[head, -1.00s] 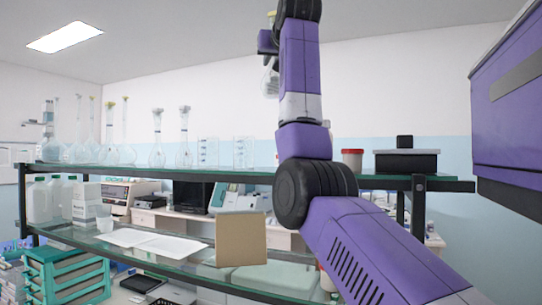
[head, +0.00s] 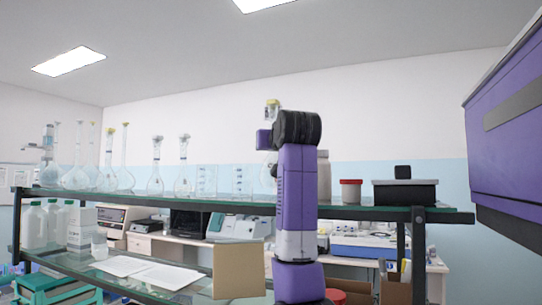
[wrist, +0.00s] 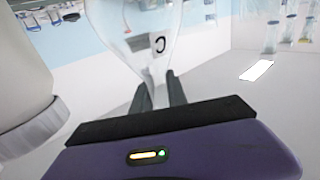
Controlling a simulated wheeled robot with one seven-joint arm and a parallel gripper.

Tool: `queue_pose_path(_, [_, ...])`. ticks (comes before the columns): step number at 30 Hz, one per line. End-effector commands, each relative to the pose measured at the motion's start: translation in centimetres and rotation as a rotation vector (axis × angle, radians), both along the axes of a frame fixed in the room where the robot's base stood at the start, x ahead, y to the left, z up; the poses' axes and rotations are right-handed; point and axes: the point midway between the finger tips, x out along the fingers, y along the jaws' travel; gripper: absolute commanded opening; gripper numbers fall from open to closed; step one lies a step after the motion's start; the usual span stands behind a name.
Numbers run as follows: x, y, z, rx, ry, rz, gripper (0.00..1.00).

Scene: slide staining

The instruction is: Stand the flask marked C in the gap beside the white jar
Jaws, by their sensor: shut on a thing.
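My gripper (wrist: 160,95) is shut on the neck of the clear glass flask marked C (wrist: 160,40); its letter shows in the wrist view, where the picture is upside down. In the head view the flask's yellowish stopper (head: 272,105) shows above my gripper, and its body is partly hidden by my arm. The flask looks upright at the upper glass shelf; I cannot tell whether its base touches. The white jar (head: 323,176) stands just right of my arm, and fills the left of the wrist view (wrist: 25,75). The gap left of it is mostly hidden.
Beakers (head: 242,181) stand left of the flask on the upper shelf (head: 130,195), with several other flasks (head: 183,180) farther left. A red-lidded jar (head: 351,191) and a black box (head: 405,192) stand right of the white jar.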

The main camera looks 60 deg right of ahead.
Motion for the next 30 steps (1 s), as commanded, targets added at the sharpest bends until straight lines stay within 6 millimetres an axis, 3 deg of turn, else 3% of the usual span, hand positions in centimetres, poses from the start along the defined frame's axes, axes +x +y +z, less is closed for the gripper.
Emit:
queue_pose_path(6, [0.0,0.0,-2.5,0.001,0.001,-0.001,0.00])
queue_pose_path(19, [0.0,0.0,-3.1,0.000,0.000,0.000,0.00])
queue_pose_path(20, [0.0,0.0,-3.1,0.000,0.000,0.000,0.24])
queue_pose_path(22, [0.0,0.0,-3.0,0.000,0.000,0.000,0.38])
queue_pose_path(30, [0.0,0.0,-3.0,0.001,0.001,0.000,0.40])
